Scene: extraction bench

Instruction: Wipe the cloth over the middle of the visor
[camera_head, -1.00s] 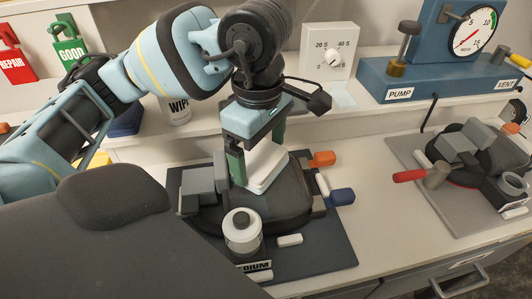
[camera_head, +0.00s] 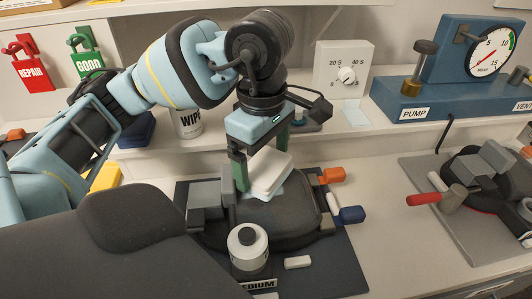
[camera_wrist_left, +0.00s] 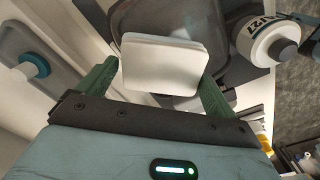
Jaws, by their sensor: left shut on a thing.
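My left gripper (camera_head: 262,168) points down over the mask and is shut on the cloth (camera_head: 272,168), a white folded pad with a pale lower layer. The visor (camera_head: 285,222) is the dark, smooth window of the mask lying on a dark blue mat (camera_head: 345,270). The cloth hangs tilted over the visor's far part; I cannot tell whether its lower edge touches. In the left wrist view the cloth (camera_wrist_left: 160,68) sits between the green fingers, with the visor (camera_wrist_left: 165,17) behind it. My right gripper is not in view.
A wipes tub (camera_head: 188,123) and a dial box (camera_head: 342,70) stand behind. Another mask with a red-handled tool (camera_head: 425,199) lies right.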

